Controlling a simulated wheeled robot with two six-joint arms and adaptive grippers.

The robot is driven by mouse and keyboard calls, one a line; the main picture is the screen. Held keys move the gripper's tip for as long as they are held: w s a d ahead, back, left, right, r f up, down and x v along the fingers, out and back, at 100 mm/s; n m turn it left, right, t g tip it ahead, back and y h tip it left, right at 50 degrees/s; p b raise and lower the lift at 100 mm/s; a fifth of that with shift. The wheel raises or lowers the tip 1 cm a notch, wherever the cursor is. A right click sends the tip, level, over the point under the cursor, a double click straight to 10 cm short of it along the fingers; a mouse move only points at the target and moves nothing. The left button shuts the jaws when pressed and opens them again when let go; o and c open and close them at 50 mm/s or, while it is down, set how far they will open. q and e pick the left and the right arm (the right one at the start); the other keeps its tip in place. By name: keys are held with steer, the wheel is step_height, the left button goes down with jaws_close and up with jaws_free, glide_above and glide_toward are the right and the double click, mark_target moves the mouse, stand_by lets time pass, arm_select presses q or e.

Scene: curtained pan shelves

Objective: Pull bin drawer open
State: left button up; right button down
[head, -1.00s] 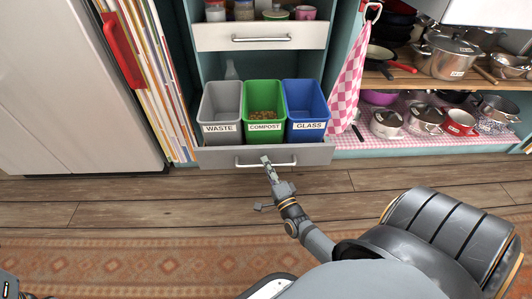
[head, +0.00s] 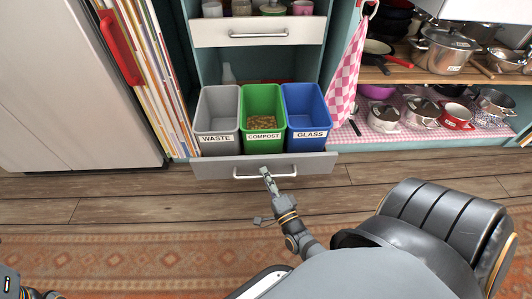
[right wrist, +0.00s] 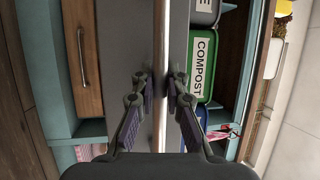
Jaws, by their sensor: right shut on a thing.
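The bin drawer (head: 312,164) is a grey-fronted drawer low in the teal cabinet, standing partly out. It holds a grey WASTE bin (head: 217,117), a green COMPOST bin (head: 263,115) with brown scraps inside, and a blue GLASS bin (head: 306,116). My right gripper (head: 267,174) is at the middle of the drawer's light bar handle (head: 246,177). In the right wrist view its fingers (right wrist: 160,84) are on either side of the handle bar (right wrist: 160,30), shut on it. My left gripper cannot be made out; only part of my left arm shows at the lower left corner.
An upper drawer (head: 300,30) with jars is above the bins. A pink checked towel (head: 346,75) hangs right of them, beside shelves of pots (head: 446,50). A white fridge-like door (head: 70,90) stands left. The wooden floor (head: 130,208) and patterned rug before the drawer are clear.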

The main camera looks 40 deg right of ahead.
steer(key=c, duration=1.3)
jaws_free()
steer(key=shift+c, duration=0.2)
steer(key=v, duration=1.2)
steer(key=shift+d, duration=0.1)
